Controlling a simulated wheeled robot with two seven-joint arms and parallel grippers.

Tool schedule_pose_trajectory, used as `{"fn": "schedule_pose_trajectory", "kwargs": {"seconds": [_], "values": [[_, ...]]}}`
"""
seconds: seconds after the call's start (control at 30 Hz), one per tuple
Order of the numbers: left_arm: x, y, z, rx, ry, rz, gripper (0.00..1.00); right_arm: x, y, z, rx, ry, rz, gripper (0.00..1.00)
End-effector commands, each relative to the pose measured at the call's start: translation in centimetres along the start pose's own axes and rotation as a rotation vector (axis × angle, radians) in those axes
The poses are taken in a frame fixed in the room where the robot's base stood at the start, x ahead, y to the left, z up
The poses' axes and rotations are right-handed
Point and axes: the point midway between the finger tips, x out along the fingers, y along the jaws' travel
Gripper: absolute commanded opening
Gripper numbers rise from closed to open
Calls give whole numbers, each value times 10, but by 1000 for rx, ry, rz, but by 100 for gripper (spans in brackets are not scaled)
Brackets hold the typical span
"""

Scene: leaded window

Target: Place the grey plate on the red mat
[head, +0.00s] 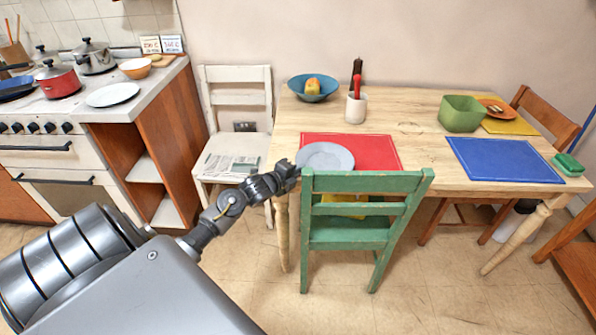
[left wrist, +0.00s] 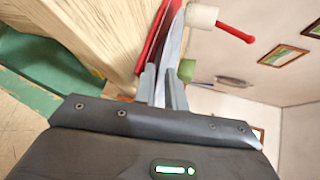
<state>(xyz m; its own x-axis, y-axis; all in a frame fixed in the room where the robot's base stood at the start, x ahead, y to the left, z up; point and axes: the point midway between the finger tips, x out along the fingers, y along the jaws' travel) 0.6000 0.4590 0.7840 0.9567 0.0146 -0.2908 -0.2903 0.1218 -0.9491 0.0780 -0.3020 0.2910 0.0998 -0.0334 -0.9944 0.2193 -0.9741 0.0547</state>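The grey plate (head: 325,156) lies over the front left part of the red mat (head: 372,152) on the wooden table. In the left wrist view the plate (left wrist: 173,48) shows edge-on as a pale strip close along the red mat (left wrist: 153,40); I cannot tell whether it fully rests on it. My left gripper (head: 294,168) is at the plate's left front rim. In the left wrist view its fingers (left wrist: 161,82) are close together, one on each side of the rim, shut on it. My right gripper is not in view.
A green chair (head: 350,235) stands right at the table's front edge, its back just before the plate. A white cup (head: 356,108) with red and dark items and a blue bowl (head: 305,90) stand behind the mat. A blue mat (head: 505,160) lies to the right.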

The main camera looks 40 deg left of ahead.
Motion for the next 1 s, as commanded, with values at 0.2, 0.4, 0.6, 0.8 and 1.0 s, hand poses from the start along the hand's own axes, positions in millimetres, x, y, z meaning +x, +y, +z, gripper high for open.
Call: {"fn": "schedule_pose_trajectory", "kwargs": {"seconds": [0.2,0.4,0.6,0.8,1.0], "values": [[-1,-2,0,0,0,0,12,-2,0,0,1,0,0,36],[-23,-1,1,3,0,1,12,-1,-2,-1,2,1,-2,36],[-66,-1,0,3,1,2,12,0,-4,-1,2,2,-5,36],[-101,-1,0,2,2,1,12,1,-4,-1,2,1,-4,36],[-118,-2,0,-1,1,0,12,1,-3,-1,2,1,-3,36]]}}
